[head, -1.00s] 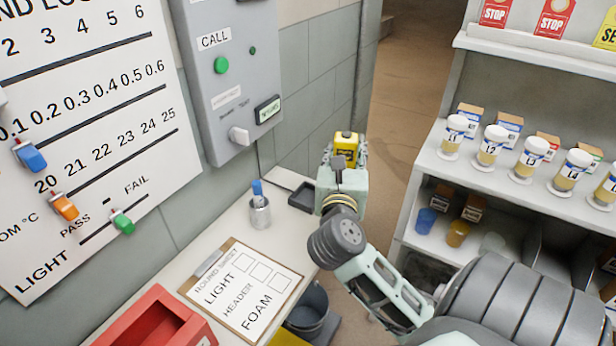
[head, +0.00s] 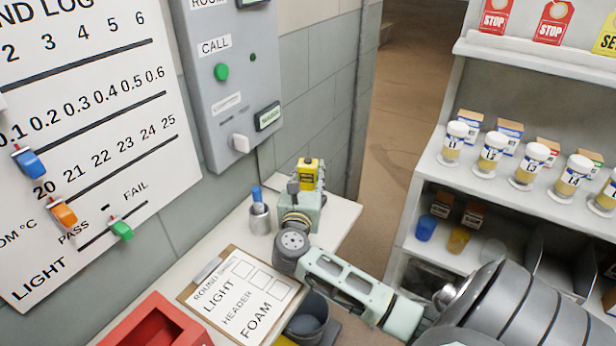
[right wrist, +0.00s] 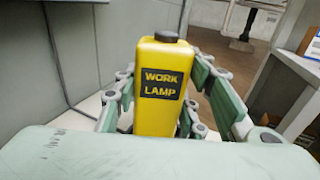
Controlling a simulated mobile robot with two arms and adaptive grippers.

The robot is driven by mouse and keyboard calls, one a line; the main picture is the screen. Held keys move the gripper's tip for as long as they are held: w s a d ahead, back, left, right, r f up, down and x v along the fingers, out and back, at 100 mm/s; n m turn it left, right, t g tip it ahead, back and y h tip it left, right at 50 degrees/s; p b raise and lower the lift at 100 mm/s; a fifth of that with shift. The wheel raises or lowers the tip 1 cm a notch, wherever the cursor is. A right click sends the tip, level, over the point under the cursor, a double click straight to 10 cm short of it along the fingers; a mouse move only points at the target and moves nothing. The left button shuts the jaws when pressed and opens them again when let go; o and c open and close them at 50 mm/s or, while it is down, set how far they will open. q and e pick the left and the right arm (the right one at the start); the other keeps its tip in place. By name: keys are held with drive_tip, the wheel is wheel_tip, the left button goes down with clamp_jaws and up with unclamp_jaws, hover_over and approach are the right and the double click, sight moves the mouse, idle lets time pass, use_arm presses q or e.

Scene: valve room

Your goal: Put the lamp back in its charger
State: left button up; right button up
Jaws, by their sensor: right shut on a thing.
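The work lamp (head: 308,171) is a yellow upright block with a dark cap and a black label. It also shows in the right wrist view (right wrist: 161,115), standing between the fingers. My right gripper (head: 310,180) is shut on it, over the far end of the white bench. The lamp's lower end is hidden by my gripper, so I cannot tell whether it touches anything below. The charger cannot be made out clearly; my right gripper and wrist cover that part of the bench. My left gripper is not in view.
A pen cup (head: 260,217) stands left of my right wrist. A clipboard (head: 240,300) and a red tray (head: 157,325) lie nearer on the bench. A grey call panel (head: 228,80) is on the wall behind. Shelves with jars (head: 490,150) stand right, across a floor gap.

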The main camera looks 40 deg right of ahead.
drive_tip(key=shift+f, duration=0.2)
drive_tip(key=o, duration=0.9)
drive_tip(key=shift+f, duration=0.1)
drive_tip(key=o, duration=0.4)
drive_tip(key=shift+o, duration=0.2)
drive_tip(key=shift+r, duration=0.45)
drive_tip(key=b+v, duration=0.1)
drive_tip(key=v, duration=1.1)
drive_tip(key=shift+b, duration=0.3)
